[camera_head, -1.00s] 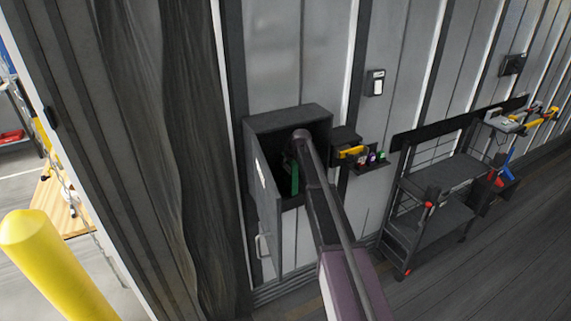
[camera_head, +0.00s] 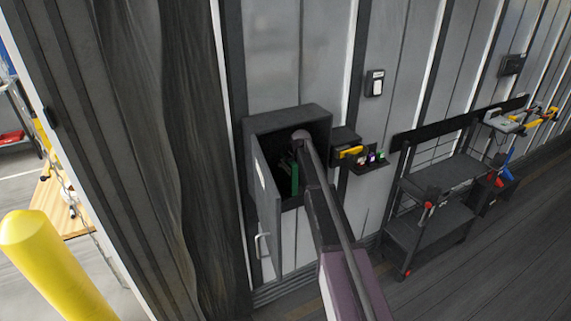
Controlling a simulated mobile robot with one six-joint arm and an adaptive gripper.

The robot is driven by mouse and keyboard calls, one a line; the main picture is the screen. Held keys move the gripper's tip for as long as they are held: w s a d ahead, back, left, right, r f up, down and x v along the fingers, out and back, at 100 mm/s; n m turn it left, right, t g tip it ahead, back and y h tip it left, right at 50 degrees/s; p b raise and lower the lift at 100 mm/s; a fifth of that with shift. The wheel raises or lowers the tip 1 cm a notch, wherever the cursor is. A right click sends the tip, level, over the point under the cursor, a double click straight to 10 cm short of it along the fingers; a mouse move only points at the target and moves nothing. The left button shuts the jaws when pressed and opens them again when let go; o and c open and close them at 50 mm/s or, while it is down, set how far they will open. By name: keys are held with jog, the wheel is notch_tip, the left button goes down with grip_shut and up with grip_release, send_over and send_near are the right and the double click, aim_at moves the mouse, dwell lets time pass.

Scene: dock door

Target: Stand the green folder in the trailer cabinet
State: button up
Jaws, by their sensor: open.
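The trailer cabinet (camera_head: 290,117) is a dark grey box on the ribbed wall, left of the picture's middle. Its door (camera_head: 267,205) is swung open toward me, with a light handle low on it. The green folder (camera_head: 295,180) shows as a narrow upright green strip inside the cabinet, just left of my arm. Its lower end is near the cabinet floor; whether it touches is too small to tell. My gripper (camera_head: 286,163) is at the cabinet's opening, small and dark beside the folder, open. My arm hides the right part of the cabinet's inside.
A small wall shelf (camera_head: 372,164) with a yellow tool and small bottles sits just right of the cabinet. A dark cart (camera_head: 440,215) stands further right. Open floor lies at lower right.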

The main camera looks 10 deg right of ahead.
jog(key=shift+r, duration=0.2)
jog(key=shift+p+v, duration=0.9)
jog(key=p+v, duration=0.8)
jog(key=v, duration=0.2)
jog(key=shift+s+p, duration=0.1)
jog(key=shift+p, duration=0.2)
jog(key=s+a+f+m+g, duration=0.1)
jog(key=s+g, duration=0.1)
jog(key=s, duration=1.1)
jog(key=s+a+f+m+g+h, duration=0.1)
jog(key=s+g, duration=0.1)
jog(key=s, duration=1.1)
jog(key=s+a+m+g+h, duration=0.1)
jog(key=s+g, duration=0.1)
jog(key=s, duration=1.1)
jog(key=shift+f+m, duration=0.3)
jog(key=shift+f, duration=0.1)
